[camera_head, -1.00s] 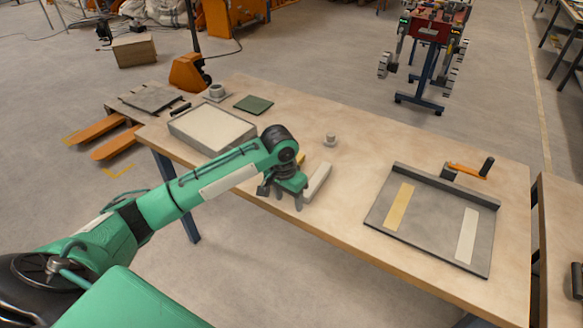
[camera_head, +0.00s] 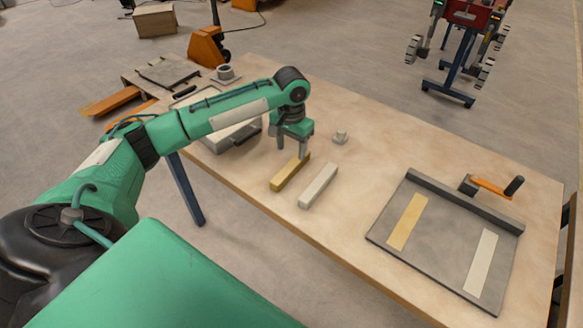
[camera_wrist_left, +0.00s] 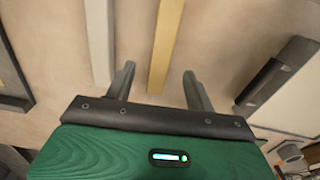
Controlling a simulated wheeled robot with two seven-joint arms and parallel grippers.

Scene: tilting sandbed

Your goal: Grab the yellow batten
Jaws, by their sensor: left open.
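The yellow batten (camera_head: 288,174) lies on the wooden table, beside a pale grey-white batten (camera_head: 318,186). My left gripper (camera_head: 292,150) is open and empty at the far end of the yellow batten, pointing down. In the left wrist view the yellow batten (camera_wrist_left: 165,40) runs between the two spread fingers (camera_wrist_left: 159,75), with a gap on either side. The pale batten (camera_wrist_left: 100,40) lies outside the left finger there. How high the fingertips are above the table is hard to tell. My right gripper is not in view.
A grey tilting board (camera_head: 445,245) with a yellow strip (camera_head: 408,222), a white strip (camera_head: 481,263) and an orange crank (camera_head: 493,188) sits at right. A shallow tray (camera_head: 246,136) is partly hidden behind my arm.

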